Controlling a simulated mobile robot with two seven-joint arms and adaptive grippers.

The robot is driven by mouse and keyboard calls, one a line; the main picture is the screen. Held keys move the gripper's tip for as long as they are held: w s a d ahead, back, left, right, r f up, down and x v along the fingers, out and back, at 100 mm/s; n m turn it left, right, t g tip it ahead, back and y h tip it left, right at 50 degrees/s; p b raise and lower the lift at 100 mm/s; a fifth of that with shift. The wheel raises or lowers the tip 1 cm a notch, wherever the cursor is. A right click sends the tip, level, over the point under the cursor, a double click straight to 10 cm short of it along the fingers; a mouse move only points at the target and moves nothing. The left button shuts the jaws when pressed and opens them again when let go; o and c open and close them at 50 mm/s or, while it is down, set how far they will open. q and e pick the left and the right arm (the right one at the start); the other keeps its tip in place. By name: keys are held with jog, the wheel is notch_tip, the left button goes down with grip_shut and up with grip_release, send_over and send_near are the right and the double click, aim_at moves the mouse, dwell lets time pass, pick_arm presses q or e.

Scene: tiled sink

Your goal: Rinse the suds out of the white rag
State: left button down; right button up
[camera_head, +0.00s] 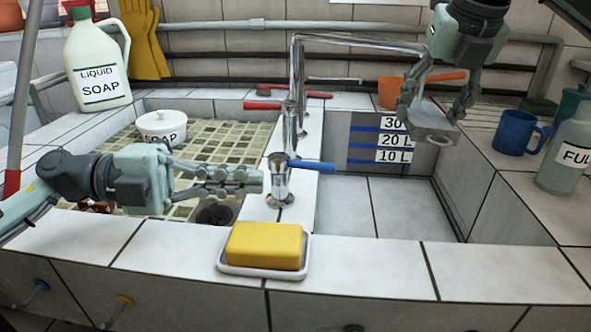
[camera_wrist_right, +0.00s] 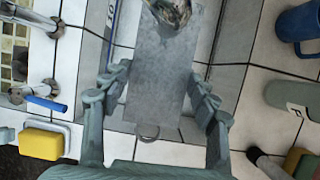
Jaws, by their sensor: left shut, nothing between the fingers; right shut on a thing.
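My right gripper (camera_head: 437,105) is shut on a flat grey rectangular piece (camera_head: 428,125) with a small ring, held above the right basin (camera_head: 385,205). It fills the middle of the right wrist view (camera_wrist_right: 155,80), between the fingers. I cannot tell if this piece is the white rag, and I see no suds. My left gripper (camera_head: 255,180) is shut and empty over the left basin, its tips just left of the tap with the blue handle (camera_head: 312,167). A red handle (camera_head: 262,106) is further back. The chrome spout (camera_head: 350,40) reaches right; I see no stream from it.
A yellow sponge (camera_head: 265,245) sits on a white dish at the front ledge. A SOAP tub (camera_head: 162,126) and liquid soap jug (camera_head: 95,60) are left. A blue mug (camera_head: 516,133) and bottle (camera_head: 570,150) stand right. An orange pot (camera_head: 392,92) is behind. The right basin looks empty.

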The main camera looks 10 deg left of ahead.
aim_at(325, 168)
pick_arm(q)
jog(key=d, duration=0.6)
jog(key=shift+w, duration=0.4)
jog(key=w, duration=0.3)
jog(key=shift+w+d+f, duration=0.1)
jog(key=shift+d+f, duration=0.1)
jog(key=shift+f, duration=0.2)
jog(key=shift+w+f, duration=0.1)
jog(key=shift+w, duration=0.3)
jog(key=shift+w+d, duration=0.2)
jog(key=shift+w, duration=0.35)
jog(key=shift+a, duration=0.1)
